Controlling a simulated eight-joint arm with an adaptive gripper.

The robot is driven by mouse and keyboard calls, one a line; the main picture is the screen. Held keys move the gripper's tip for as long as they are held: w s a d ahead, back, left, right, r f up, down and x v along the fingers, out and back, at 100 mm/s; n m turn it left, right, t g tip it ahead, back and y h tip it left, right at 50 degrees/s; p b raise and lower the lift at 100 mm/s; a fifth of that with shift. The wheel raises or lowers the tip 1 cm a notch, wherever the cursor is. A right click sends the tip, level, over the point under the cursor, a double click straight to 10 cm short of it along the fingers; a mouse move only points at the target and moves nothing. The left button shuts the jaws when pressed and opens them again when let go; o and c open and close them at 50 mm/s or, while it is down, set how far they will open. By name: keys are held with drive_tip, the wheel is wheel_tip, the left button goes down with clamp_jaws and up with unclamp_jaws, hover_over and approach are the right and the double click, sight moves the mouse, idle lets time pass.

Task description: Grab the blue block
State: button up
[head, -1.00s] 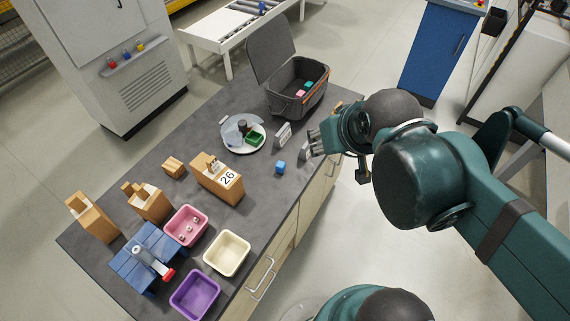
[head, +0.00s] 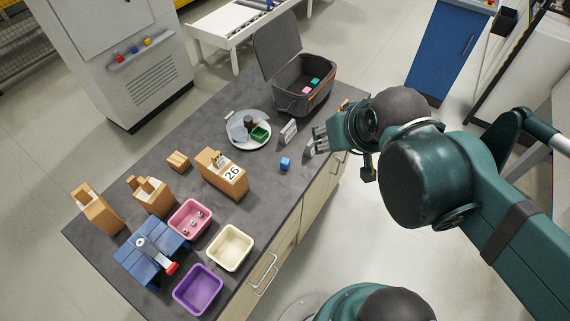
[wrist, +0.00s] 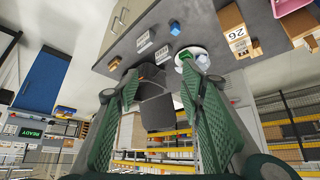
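The small blue block (head: 285,163) lies on the dark grey worktop (head: 262,190), near its right edge. It also shows in the wrist view (wrist: 175,28), at the top middle, beyond my fingertips. My gripper (head: 318,137) hangs near the worktop's right edge, up and to the right of the block, apart from it. In the wrist view my gripper (wrist: 158,80) has its two green fingers spread wide with nothing held between them.
White cards (head: 289,131) stand between the plate and my gripper. A round plate (head: 235,140) holds a green container. A lidded grey bin (head: 290,100) is behind. A wooden box marked 26 (head: 235,183) stands left of the block. A cream tray (head: 230,262) sits at the front.

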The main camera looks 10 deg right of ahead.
drive_tip(key=shift+w, duration=0.1)
drive_tip(key=n+g+b, duration=0.7)
drive_tip(key=n+b, duration=0.1)
drive_tip(key=n, duration=0.3)
hover_over(286, 161)
wheel_tip(286, 161, down, 32)
drive_tip(key=shift+d+r, duration=0.1)
drive_tip(key=shift+w+f, duration=0.1)
drive_tip(key=shift+f, duration=0.5)
drive_tip(key=shift+f, duration=1.3)
